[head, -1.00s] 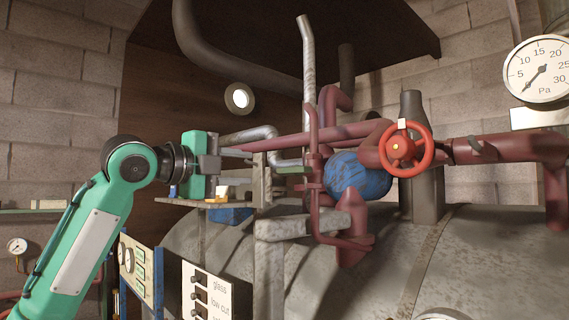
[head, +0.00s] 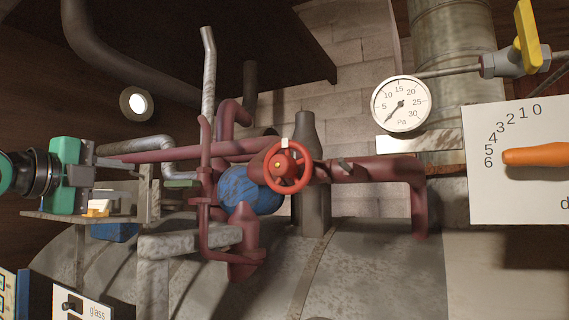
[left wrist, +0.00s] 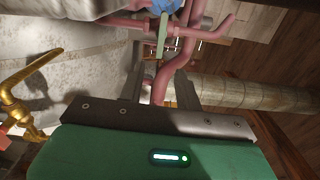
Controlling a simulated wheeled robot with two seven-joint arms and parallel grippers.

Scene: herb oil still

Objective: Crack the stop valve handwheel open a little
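The red handwheel (head: 287,167) sits on a dark red pipe near the middle of the head view, with a small white mark at its top rim. My left gripper (head: 128,174) is at the left of the head view, well left of the handwheel and apart from it. In the left wrist view its two grey fingers (left wrist: 160,76) stand apart with nothing held between them. I cannot make out the handwheel in the left wrist view. My right gripper is in neither view.
Dark red pipes, a blue vessel (head: 240,188) and a grey stand (head: 190,239) lie between my left gripper and the handwheel. A pressure gauge (head: 402,104), a yellow-handled valve (head: 527,38) and a numbered panel with an orange lever (head: 537,155) are to the right.

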